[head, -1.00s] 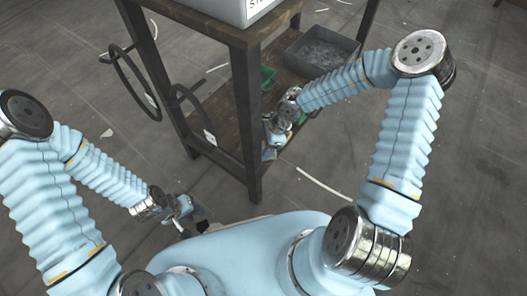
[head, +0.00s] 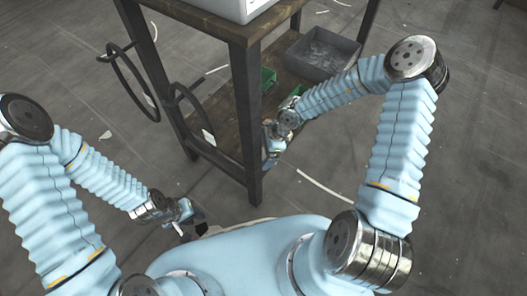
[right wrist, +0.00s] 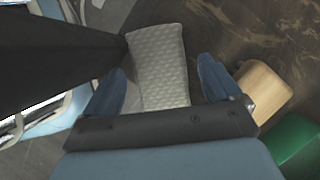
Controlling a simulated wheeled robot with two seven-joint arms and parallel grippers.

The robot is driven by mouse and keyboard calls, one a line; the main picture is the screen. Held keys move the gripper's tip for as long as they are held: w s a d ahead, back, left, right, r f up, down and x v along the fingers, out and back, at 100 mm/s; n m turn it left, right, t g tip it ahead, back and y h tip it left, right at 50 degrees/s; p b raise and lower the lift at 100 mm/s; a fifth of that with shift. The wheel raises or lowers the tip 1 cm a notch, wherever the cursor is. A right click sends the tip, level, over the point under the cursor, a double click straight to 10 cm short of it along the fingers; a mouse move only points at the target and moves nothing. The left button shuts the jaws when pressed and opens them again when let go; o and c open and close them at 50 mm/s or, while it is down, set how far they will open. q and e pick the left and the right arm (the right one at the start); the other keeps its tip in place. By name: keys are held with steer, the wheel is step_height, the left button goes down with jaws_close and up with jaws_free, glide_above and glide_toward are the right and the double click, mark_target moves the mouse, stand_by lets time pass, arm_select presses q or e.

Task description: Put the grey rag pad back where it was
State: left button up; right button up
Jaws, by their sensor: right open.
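The grey rag pad (right wrist: 158,58) shows in the right wrist view as a pale, quilted strip ahead of my right gripper (right wrist: 162,72). Its near end lies between the two blue fingers, which are apart with gaps at the pad's sides. I cannot tell how far the pad is below the fingertips. In the head view my right gripper is at the table's lower shelf (head: 222,118), mostly hidden behind the front leg, and I cannot make out the pad there. My left gripper (head: 190,226) hangs low near my base, away from the table; its jaw opening is unclear.
A dark table leg (right wrist: 55,50) stands close on the left of the right wrist view. A wooden block (right wrist: 262,92) and a green bin (right wrist: 296,142) are to the right. A grey crate (head: 322,54) sits at the shelf's far end. Black hoops (head: 130,80) hang on the table's left side.

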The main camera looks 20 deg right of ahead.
steer(key=p+v, duration=0.5)
steer(key=v, duration=0.7)
